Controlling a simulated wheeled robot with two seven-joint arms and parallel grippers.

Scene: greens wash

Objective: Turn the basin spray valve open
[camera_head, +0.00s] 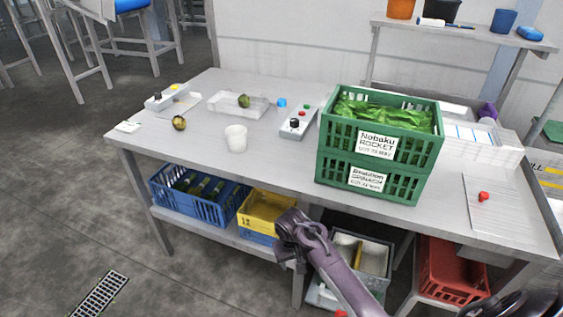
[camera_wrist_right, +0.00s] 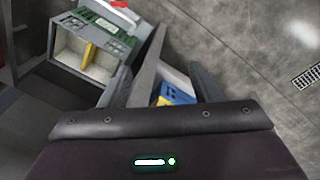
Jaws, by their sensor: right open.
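I cannot tell for certain which fitting is the basin spray valve. My right gripper (camera_head: 290,232) is below the bench's front edge, left of and well away from that red piece. In the right wrist view, its two fingers (camera_wrist_right: 176,62) are apart with nothing held between them. They point past the under-bench crates toward the floor. My left gripper is not in view.
Stacked green crates of leaves (camera_head: 372,158) stand between my right gripper and the drainboard. A button box (camera_head: 297,123), a white cup (camera_head: 236,138) and a clear tray (camera_head: 240,106) are on the bench (camera_head: 275,165). A red crate (camera_head: 450,275) sits below.

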